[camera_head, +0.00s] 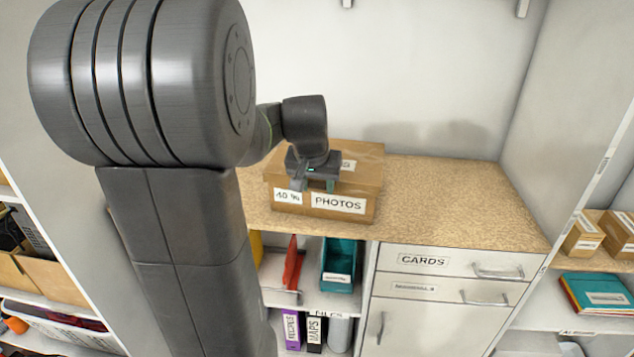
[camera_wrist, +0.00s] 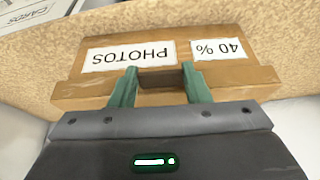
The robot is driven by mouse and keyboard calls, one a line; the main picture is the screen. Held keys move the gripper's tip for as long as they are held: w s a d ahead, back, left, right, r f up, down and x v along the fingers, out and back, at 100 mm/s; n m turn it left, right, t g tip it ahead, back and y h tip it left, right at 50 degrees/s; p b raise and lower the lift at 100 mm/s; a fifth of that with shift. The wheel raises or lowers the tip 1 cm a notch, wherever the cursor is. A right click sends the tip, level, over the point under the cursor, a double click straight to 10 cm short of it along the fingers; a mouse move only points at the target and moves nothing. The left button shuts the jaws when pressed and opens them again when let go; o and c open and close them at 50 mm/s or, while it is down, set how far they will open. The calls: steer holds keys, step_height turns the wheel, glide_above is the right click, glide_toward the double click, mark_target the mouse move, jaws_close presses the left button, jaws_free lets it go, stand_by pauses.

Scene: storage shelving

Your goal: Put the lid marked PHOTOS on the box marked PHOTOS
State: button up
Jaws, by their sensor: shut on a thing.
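The cardboard box marked PHOTOS (camera_head: 361,207) stands upright on the wooden counter, its front bearing a PHOTOS label and a "40 %" label. Those labels show upside down on the box in the wrist view (camera_wrist: 130,38). The cardboard lid (camera_head: 366,164) is over the box top, roughly lined up with it. Only the end of the lid's label, an S, shows past my gripper. My gripper (camera_head: 318,186) is at the front of the lid. Its green fingers (camera_wrist: 160,82) are shut on a dark brown grip piece of the lid. Whether the lid is fully seated, I cannot tell.
The wooden counter (camera_head: 455,200) is clear to the right of the box. Below are a drawer marked CARDS (camera_head: 423,261) and shelves with a teal bin (camera_head: 339,262), a red item (camera_head: 292,268) and binders. Upright panels and a back wall bound the counter.

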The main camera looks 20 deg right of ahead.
stand_by(0.3)
steer(key=o, duration=1.1)
steer(key=v, duration=1.3)
steer(key=shift+s+r, duration=0.1)
steer(key=shift+r, duration=0.25)
steer(key=x, duration=1.3)
steer(key=shift+f, duration=0.4)
steer(key=shift+r, duration=0.25)
